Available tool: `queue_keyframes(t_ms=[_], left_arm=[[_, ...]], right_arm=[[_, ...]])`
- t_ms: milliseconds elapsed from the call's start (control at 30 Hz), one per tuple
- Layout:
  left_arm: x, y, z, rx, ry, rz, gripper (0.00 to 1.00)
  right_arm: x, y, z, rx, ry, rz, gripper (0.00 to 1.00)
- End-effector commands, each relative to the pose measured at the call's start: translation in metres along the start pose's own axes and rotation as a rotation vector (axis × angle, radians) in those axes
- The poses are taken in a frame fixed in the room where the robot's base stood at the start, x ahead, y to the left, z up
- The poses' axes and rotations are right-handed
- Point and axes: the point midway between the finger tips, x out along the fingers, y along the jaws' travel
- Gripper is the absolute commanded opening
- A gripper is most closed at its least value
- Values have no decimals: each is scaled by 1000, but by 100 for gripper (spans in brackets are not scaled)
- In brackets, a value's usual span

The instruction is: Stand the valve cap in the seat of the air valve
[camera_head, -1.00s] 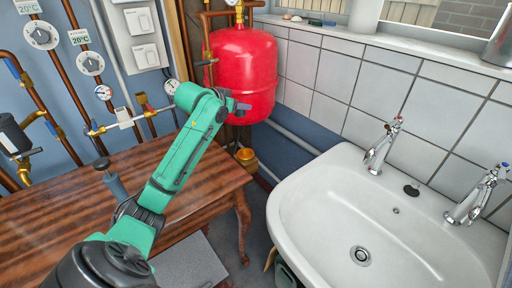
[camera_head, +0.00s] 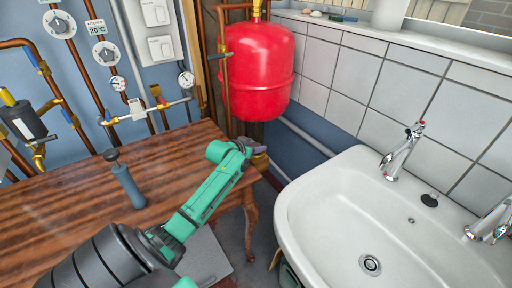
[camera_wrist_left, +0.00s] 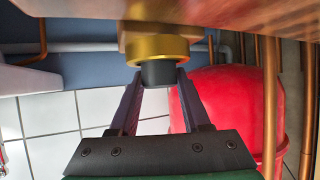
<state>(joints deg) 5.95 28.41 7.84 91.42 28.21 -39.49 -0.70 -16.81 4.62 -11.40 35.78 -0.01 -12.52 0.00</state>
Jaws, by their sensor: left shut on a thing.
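My left gripper (camera_head: 262,148) reaches past the right end of the wooden table, over the brass air valve (camera_head: 260,162). In the left wrist view its two fingers (camera_wrist_left: 156,80) are shut on a short black cylinder, the valve cap (camera_wrist_left: 158,74). The cap meets the brass ring of the valve (camera_wrist_left: 157,48) and looks lined up with it. I cannot tell how deep it sits in the seat, as the ring hides that end. In the head view the gripper hides the cap. My right gripper is not in view.
The wooden table (camera_head: 70,205) carries a blue-grey cylinder with a dark knob (camera_head: 125,183). A red tank (camera_head: 258,70) hangs close behind my left gripper. A white washbasin (camera_head: 330,215) stands to the right. Pipes and gauges line the left wall.

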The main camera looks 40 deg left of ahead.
Motion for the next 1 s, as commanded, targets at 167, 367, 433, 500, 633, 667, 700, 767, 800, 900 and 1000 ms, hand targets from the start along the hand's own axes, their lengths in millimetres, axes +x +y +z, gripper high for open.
queue_keyframes(t_ms=[167,367,433,500,633,667,700,767,800,900,1000], left_arm=[[0,0,0,0,2,0,0],[1,0,1,0,1,0,77],[1,0,1,0,1,0,77],[0,0,0,0,1,0,77],[0,0,0,0,1,0,77],[0,0,-1,0,2,0,77],[-2,0,-1,1,1,0,77],[-6,-1,0,1,0,-1,77],[-11,-1,0,1,1,-1,77],[-29,0,-1,2,0,-1,77],[-54,0,0,2,-1,0,77]], right_arm=[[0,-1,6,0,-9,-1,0],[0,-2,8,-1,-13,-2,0],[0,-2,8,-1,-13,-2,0],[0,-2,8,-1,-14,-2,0],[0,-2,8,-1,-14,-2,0],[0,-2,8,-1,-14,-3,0],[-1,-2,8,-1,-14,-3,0],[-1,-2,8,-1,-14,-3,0],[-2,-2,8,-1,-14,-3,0],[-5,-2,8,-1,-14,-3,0],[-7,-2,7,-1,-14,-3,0]])
